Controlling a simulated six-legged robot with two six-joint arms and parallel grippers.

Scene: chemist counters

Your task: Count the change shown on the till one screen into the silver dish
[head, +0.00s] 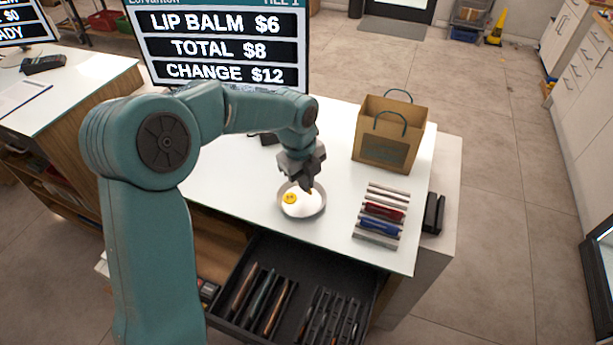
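The till one screen (222,48) reads lip balm $6, total $8, change $12. The silver dish (318,210) is on the white counter and holds a round yellow coin (289,198) at its left side. My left gripper (308,187) points down over the dish's back right part. Its fingertips look close together, with a small yellowish spot at them; I cannot tell whether it is a held coin or one in the dish. The open black till drawer (262,250) at the counter's front has slots with brown and teal upright pieces. My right gripper is out of view.
A brown paper bag (390,132) with teal handles stands on the right of the counter (337,150). A rack (377,239) with red and blue items lies in front of it, with a black device (433,213) beside it. Another counter (85,72) is at the left.

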